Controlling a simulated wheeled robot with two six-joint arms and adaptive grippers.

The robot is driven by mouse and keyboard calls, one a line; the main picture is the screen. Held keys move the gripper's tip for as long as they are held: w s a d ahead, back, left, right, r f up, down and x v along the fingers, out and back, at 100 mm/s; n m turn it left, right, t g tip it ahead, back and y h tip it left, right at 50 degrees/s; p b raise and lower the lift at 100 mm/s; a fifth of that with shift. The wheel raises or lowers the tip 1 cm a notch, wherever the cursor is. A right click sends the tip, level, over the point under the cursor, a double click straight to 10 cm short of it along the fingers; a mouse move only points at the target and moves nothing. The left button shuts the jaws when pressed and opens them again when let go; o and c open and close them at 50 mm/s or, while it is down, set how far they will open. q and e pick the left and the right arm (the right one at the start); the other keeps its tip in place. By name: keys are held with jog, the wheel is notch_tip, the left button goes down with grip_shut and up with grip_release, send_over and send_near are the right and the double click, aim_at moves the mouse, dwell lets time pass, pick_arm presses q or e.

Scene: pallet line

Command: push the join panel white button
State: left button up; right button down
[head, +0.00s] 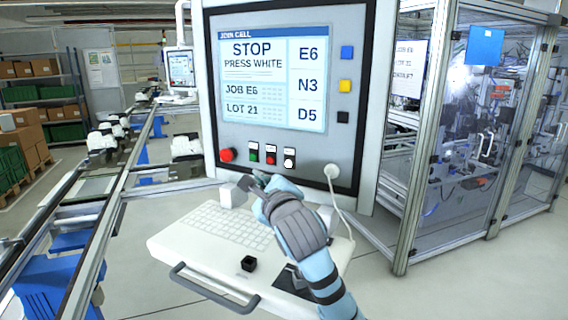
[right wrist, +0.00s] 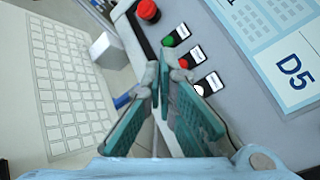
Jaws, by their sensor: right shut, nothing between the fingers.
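The join panel (head: 288,200) stands upright in the middle of the head view, with a screen (head: 270,75) reading "STOP PRESS WHITE". Its white button (head: 289,162) is the rightmost in a row under the screen, beside a red and a green one. The white button also shows in the right wrist view (right wrist: 199,90), partly behind a fingertip. My right gripper (head: 259,180) is shut and empty, below and left of the white button in the head view. In the right wrist view its fingertips (right wrist: 165,75) point toward the button row; I cannot tell whether they touch. My left gripper is not in view.
A red mushroom button (head: 227,155) sits at the row's left end. A white cable hangs at right. A conveyor runs on the left; a framed glass cell stands right.

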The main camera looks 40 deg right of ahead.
aim_at(289, 163)
jog(key=shift+d, duration=0.15)
jog(key=shift+w+d+b, duration=0.15)
jog(key=shift+w+d, duration=0.45)
jog(key=shift+d, duration=0.7)
jog(key=shift+w+d+b, duration=0.1)
jog(key=shift+w+d, duration=0.5)
jog(key=shift+d, duration=0.7)
jog(key=shift+w+d+b, duration=0.15)
jog(key=shift+w+d, duration=0.45)
jog(key=shift+d, duration=0.7)
jog(key=shift+d, duration=0.15)
jog(key=shift+w+d, duration=0.1)
jog(key=shift+d, duration=0.15)
